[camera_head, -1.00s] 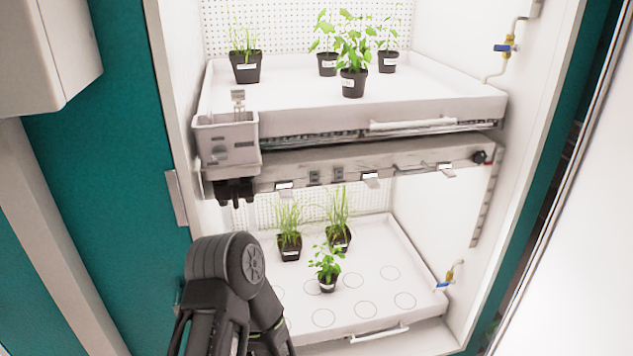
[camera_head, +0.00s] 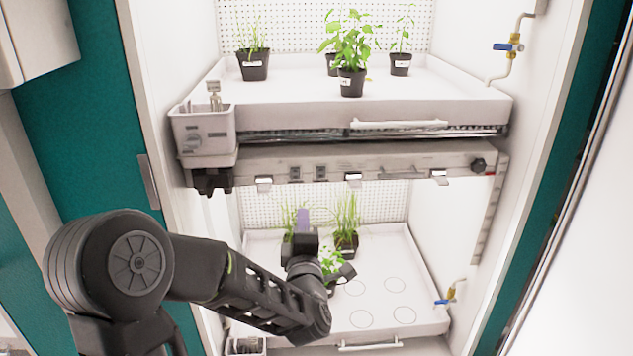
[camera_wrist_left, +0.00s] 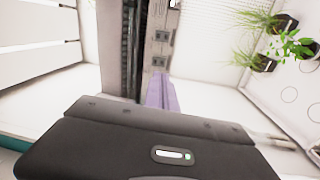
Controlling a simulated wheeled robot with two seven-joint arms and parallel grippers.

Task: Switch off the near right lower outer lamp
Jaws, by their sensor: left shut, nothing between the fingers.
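A grey lamp bar (camera_head: 400,161) runs across the chamber below the upper tray. Its front carries two small grey switches (camera_head: 295,173) (camera_head: 320,172), white tabs (camera_head: 353,178) and a black knob (camera_head: 478,165). The frames do not show which switch serves the named lamp. My left gripper (camera_head: 303,218) is shut and empty, its purple fingers pointing up below the bar, apart from the switches in the head view. In the left wrist view, the purple fingers (camera_wrist_left: 160,92) point towards the two switches (camera_wrist_left: 160,35) (camera_wrist_left: 158,61). My right gripper is out of view.
The upper tray (camera_head: 400,112) holds several potted plants. The lower tray (camera_head: 395,327) holds potted plants behind and beside my gripper. Valve pipes (camera_head: 508,47) (camera_head: 452,293) run along the right wall.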

